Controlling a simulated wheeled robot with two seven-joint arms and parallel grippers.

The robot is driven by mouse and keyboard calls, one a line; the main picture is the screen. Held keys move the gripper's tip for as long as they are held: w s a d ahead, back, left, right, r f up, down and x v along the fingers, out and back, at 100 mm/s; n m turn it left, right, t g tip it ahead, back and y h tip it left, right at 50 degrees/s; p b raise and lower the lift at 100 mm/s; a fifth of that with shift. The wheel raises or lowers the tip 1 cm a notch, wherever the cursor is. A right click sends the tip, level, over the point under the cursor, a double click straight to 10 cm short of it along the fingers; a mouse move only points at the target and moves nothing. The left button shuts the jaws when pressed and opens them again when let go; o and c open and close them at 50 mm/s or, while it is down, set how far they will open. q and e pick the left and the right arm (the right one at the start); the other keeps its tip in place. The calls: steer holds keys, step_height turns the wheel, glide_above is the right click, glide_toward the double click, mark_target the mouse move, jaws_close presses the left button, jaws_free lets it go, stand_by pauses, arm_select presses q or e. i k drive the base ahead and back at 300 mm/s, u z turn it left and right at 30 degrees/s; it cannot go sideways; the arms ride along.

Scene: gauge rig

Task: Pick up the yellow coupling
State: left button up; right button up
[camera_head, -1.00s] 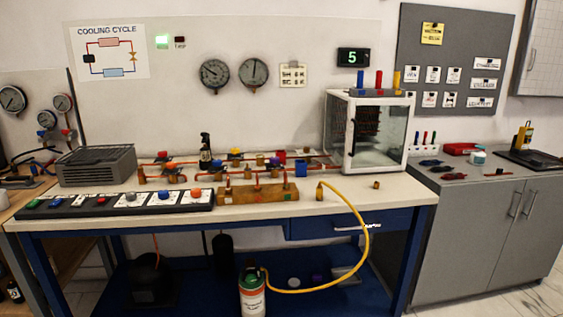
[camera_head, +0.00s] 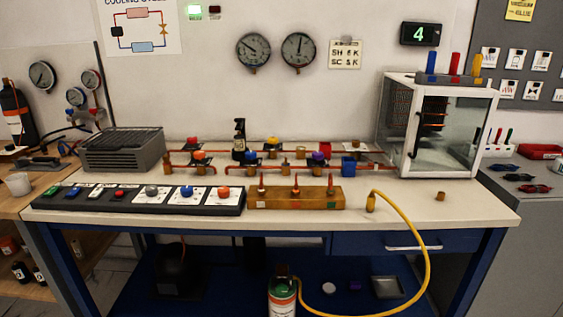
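The coupling (camera_head: 371,203), a small brass-yellow fitting, stands on the right part of the bench top, at the end of a yellow hose (camera_head: 428,262). The hose arcs over the bench's front edge and down to a green, white and red cylinder (camera_head: 282,299) below. The coupling sits just right of the wooden block (camera_head: 296,197) and apart from it. Neither of my grippers shows in the head view.
A glass-sided cabinet (camera_head: 397,126) stands at the back right of the bench (camera_head: 480,207). Copper piping with coloured valves runs behind the wooden block. A black control panel (camera_head: 95,204) lies at the front left. A small brass piece (camera_head: 440,196) lies right of the coupling.

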mark_target(371, 198)
steer(key=z, duration=1.9)
steer(key=i, duration=1.75)
steer(key=u, duration=2.45)
